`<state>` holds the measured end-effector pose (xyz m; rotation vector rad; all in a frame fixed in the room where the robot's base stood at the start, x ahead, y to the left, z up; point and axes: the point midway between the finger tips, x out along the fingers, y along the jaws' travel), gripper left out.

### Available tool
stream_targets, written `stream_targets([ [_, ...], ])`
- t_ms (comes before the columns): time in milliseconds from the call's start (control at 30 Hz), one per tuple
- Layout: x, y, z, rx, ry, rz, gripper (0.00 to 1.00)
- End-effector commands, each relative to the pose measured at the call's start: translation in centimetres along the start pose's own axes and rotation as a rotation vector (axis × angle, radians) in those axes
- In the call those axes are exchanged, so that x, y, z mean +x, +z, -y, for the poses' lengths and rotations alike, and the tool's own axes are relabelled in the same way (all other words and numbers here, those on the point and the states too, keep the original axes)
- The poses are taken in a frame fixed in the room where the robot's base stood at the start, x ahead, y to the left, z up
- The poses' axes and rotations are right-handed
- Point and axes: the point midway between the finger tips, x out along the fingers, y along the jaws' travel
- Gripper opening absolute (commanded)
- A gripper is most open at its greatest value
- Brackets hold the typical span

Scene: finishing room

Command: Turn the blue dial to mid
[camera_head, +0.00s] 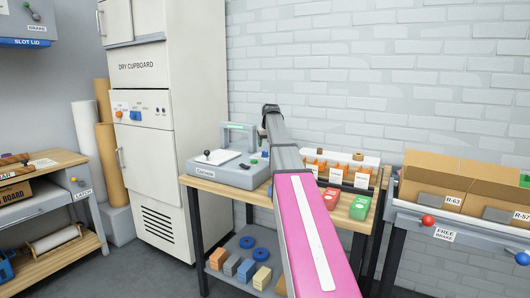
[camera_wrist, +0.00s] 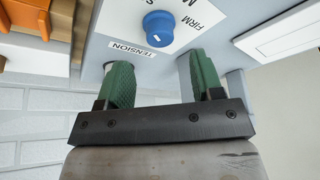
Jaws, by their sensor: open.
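The blue dial (camera_wrist: 158,28) shows in the wrist view on a pale panel (camera_wrist: 110,45). A short white mark sits on its face toward the lower edge. The panel reads upside down: "TENSION" (camera_wrist: 131,48) below the dial, "FIRM" (camera_wrist: 199,34) to its right, and partly cut-off letters above. My gripper (camera_wrist: 156,62) is open, its two green fingers apart below the dial in the picture, with nothing between them. I cannot tell whether a finger touches the panel.
In the head view, a grey machine (camera_head: 228,172) stands on the wooden bench, with a rack (camera_head: 352,165) and red and green boxes (camera_head: 360,207) to the right. The brick wall (camera_head: 330,70) is close behind. Orange parts (camera_wrist: 22,45) are near the panel in the wrist view.

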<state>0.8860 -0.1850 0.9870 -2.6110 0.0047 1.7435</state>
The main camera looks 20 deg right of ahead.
Motion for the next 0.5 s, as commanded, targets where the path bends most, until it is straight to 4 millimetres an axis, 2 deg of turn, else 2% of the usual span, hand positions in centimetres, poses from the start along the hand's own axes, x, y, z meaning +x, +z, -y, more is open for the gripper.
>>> stream_targets([
  [33, 1.1, 0.0, 0.0, 0.0, 0.0, 0.003, 0.61],
  [200, 3.6, 0.0, 0.0, 0.0, 0.0, 0.002, 0.61],
  [333, 4.9, 0.0, 0.0, 0.0, 0.0, 0.002, 0.61],
  [500, 5.6, 0.0, 0.0, 0.0, 0.0, 0.0, 0.61],
])
